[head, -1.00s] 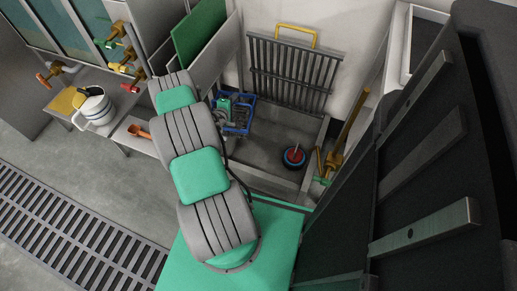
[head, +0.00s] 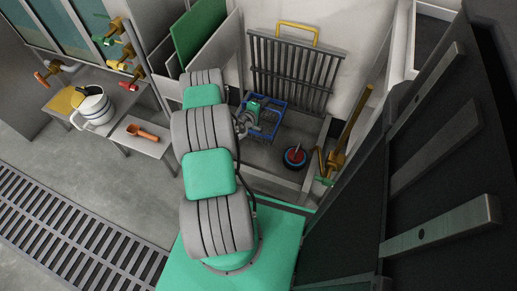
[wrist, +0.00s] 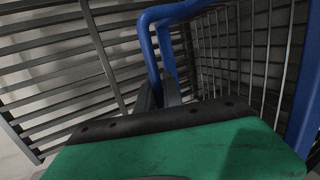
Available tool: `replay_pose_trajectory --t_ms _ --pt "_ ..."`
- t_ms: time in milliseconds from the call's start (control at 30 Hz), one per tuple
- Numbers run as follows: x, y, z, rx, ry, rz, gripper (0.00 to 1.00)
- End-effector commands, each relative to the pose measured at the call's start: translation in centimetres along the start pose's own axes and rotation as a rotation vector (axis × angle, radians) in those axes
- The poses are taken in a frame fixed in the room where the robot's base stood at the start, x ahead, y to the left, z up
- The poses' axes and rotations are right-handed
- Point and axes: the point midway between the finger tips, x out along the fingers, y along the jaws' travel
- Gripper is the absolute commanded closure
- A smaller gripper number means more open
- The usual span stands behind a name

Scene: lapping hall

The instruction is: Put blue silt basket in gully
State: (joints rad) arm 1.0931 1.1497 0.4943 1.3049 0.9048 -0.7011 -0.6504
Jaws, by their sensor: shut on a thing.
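The blue silt basket (head: 270,119), a blue frame with wire mesh, is over the far part of the grey gully (head: 262,156) in the head view. My gripper (head: 248,112) is at the basket's left side. In the wrist view my gripper (wrist: 165,92) is shut on the blue bar of the basket (wrist: 150,45), and wire mesh fills the right side. I cannot tell whether the basket's bottom touches the gully floor.
A grey slatted grate (head: 290,72) with a yellow handle leans on the wall behind the gully. A red and black round plug (head: 295,157) sits in the gully's right part. A brass valve pipe (head: 345,140) stands at right.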

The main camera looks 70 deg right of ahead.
Motion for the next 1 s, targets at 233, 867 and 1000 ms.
replay_pose_trajectory --t_ms 233,867,1000 --pt "1.0 -2.6 -0.2 0.000 0.001 0.003 1.00" --pt "4.2 -11.4 -0.6 0.000 0.001 0.004 1.00" --pt "4.8 -13.0 -0.6 0.000 0.001 0.003 1.00"
